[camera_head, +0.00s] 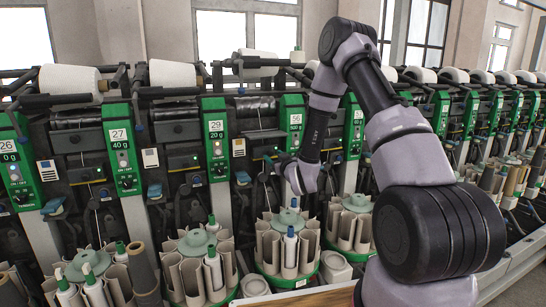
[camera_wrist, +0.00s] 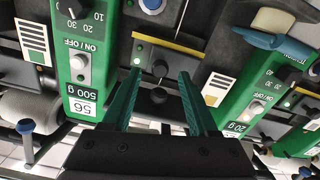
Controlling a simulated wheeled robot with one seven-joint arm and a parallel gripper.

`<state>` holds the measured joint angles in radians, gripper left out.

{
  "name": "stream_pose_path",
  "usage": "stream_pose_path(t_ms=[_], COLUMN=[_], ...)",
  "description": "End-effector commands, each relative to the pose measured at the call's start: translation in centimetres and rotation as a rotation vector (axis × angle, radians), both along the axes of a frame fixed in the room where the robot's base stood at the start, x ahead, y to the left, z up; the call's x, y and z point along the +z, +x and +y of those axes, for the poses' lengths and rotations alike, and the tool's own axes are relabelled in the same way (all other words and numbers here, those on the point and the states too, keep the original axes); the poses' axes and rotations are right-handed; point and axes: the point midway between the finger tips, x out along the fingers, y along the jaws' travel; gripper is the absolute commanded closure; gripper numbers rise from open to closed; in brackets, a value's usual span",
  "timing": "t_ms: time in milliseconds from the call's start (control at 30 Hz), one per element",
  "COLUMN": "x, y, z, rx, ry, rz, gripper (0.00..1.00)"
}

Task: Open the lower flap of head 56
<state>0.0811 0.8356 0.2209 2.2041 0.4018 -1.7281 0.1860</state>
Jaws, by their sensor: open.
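The green panel of head 56 (camera_head: 292,125) carries a "56" and "500 g" label. In the wrist view the panel (camera_wrist: 76,62) is upside down, left of my gripper (camera_wrist: 160,74). My gripper is open, its two green fingers pointing at the dark machine front between this panel and the "20 g" panel. A round black knob (camera_wrist: 159,68) shows between the fingertips. A dark plate with a yellow edge (camera_wrist: 168,42) lies just beyond them. I cannot tell which part is the lower flap, or whether anything touches the fingers. In the head view my gripper is partly hidden by my wrist.
Neighbouring heads 29 (camera_head: 215,140) and 27 (camera_head: 120,150) stand to the left. A round holder with grey tubes and a green top (camera_head: 288,240) stands below head 56. A blue-tipped lever (camera_wrist: 270,38) sticks out at the right in the wrist view.

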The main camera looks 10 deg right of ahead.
Motion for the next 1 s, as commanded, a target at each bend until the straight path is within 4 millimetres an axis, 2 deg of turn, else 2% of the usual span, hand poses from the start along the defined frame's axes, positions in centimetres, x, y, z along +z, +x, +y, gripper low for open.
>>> stream_pose_path(t_ms=[167,467,600,633,1000], x=[0.0,0.0,0.0,0.0,0.0], y=[1.4,1.6,1.5,1.5,1.5], z=[0.2,0.3,0.3,0.3,0.3], rx=[-0.001,0.0,0.0,0.0,0.0], ry=[0.0,0.0,0.0,0.0,0.0], rz=[0.001,0.002,0.001,0.001,0.001], gripper=[0.41,0.41,0.94,1.0,1.0])
